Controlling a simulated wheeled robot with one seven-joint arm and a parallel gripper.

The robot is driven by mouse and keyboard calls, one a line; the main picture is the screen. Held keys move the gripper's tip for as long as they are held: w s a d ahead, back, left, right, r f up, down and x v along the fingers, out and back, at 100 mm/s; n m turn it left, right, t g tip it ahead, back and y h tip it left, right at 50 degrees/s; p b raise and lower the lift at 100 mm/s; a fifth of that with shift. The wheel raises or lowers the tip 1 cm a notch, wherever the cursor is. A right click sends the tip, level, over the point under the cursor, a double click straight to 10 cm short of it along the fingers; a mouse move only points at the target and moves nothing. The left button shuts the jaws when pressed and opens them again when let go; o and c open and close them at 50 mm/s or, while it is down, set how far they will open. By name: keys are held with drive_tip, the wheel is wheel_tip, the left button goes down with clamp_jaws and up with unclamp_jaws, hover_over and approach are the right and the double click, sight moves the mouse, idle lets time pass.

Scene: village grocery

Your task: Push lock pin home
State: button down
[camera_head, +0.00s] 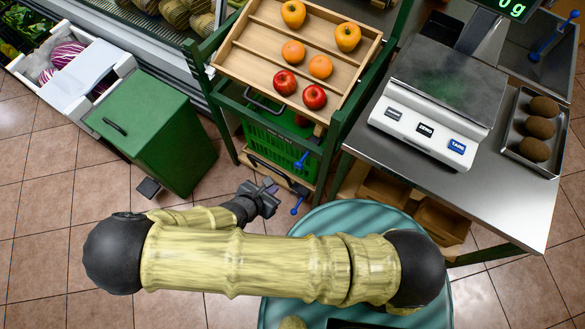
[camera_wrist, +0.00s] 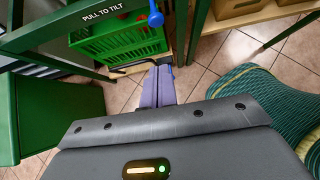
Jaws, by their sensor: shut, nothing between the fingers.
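Two blue-knobbed pins show at the right side of the green display stand (camera_head: 333,150): an upper pin (camera_head: 303,159) and a lower pin (camera_head: 298,205). In the wrist view, one blue knob (camera_wrist: 156,19) sits near the green bar marked "PULL TO TILT" (camera_wrist: 100,15). Another bit of blue shows beyond my fingertips, partly hidden. My gripper (camera_head: 268,192) is shut and empty, low in front of the stand, left of the lower pin. Its closed fingers (camera_wrist: 159,82) point toward the stand. I cannot tell whether they touch a pin, or how deep either pin sits.
The stand holds a tilted wooden tray (camera_head: 262,52) of apples and oranges above a green crate (camera_head: 270,140). A green bin (camera_head: 150,125) stands left. A steel counter (camera_head: 480,195) with a scale (camera_head: 425,120) stands right. Tiled floor (camera_head: 50,240) is open at lower left.

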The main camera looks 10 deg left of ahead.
sight(300, 164)
drive_tip(key=w+r+b+x, duration=0.1)
drive_tip(key=x, duration=0.5)
drive_tip(key=w+d+r+b+x, duration=0.1)
drive_tip(key=b+x, duration=0.1)
drive_tip(key=x, duration=0.5)
idle(0.4)
drive_tip(key=shift+s+a, duration=0.1)
